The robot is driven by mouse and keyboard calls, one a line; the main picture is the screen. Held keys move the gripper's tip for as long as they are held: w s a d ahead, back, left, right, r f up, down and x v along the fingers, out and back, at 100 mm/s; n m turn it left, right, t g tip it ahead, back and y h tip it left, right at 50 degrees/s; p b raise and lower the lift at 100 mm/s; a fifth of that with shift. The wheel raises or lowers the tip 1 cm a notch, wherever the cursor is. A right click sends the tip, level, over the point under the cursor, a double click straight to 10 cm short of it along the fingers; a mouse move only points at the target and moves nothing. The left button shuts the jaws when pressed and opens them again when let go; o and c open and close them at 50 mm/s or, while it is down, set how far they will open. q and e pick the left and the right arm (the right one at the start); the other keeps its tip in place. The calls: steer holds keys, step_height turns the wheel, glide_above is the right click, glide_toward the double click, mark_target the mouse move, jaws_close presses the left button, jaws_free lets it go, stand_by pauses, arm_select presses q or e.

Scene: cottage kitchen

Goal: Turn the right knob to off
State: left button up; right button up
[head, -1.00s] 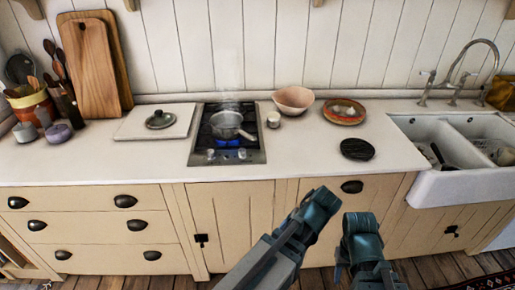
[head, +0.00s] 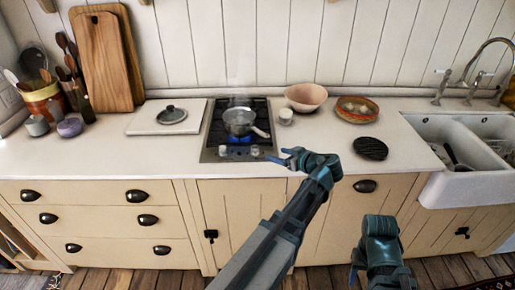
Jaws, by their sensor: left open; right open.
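The hob (head: 212,142) is set in the white counter, with two pale knobs on its front strip. The right knob (head: 255,151) is uncovered; its exact turn is too small to tell. Blue flame (head: 240,139) shows at the front, below a steaming saucepan (head: 239,119). My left gripper (head: 278,156) is open and empty, just right of the right knob near the counter's front edge, its fingers pointing left and apart from the knob. My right gripper (head: 380,226) is open and empty, low in front of the cabinets.
The saucepan's handle (head: 261,132) reaches toward the front right, above the right knob. A small white cup (head: 286,115), a pink bowl (head: 306,97) and a black trivet (head: 371,149) stand to the right. A lid (head: 172,115) lies on a white board at left.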

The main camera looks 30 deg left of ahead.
mark_target(255, 147)
arm_select(q)
steer(key=b+x, duration=0.5)
steer(key=x, duration=0.9)
steer(key=shift+r, duration=0.2)
jaws_close()
